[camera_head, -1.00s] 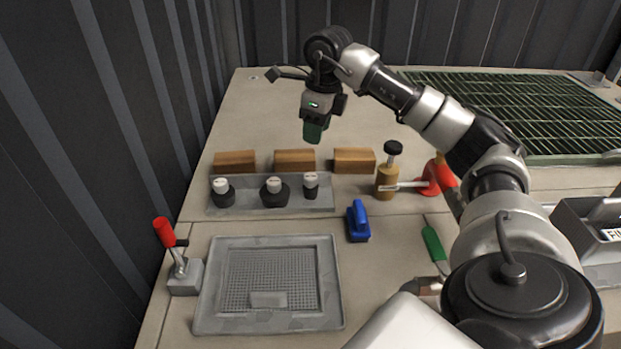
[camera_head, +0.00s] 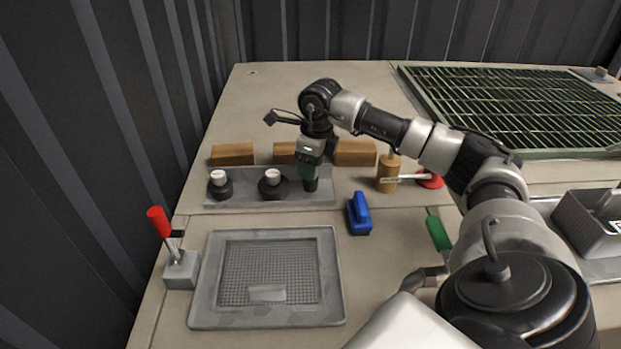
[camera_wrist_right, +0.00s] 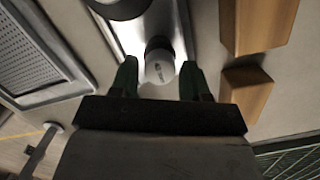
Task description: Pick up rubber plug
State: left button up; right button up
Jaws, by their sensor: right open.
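Several dark rubber plugs with white tops stand in a row on a grey tray (camera_head: 240,199). In the head view the left plug (camera_head: 219,187) and the middle plug (camera_head: 272,187) are clear of my arm. My right gripper (camera_head: 309,177) points down at the right end of the tray, over the smallest plug, which it mostly hides. In the right wrist view that plug's white top (camera_wrist_right: 160,70) shows between the two green fingers of my open gripper (camera_wrist_right: 159,64), with gaps on both sides. My left gripper is not in view.
Wooden blocks (camera_head: 233,154) stand behind the tray. A blue-handled tool (camera_head: 359,214) and a brass piece (camera_head: 388,174) are to its right. A grey mesh-floored tray (camera_head: 215,308) and a red-handled lever (camera_head: 158,221) are in front. A green grate (camera_head: 520,105) lies at the back right.

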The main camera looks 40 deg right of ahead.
jog(key=shift+f, duration=0.35)
jog(key=c, duration=0.7)
jog(key=shift+r, duration=0.15)
jog(key=shift+c, duration=0.2)
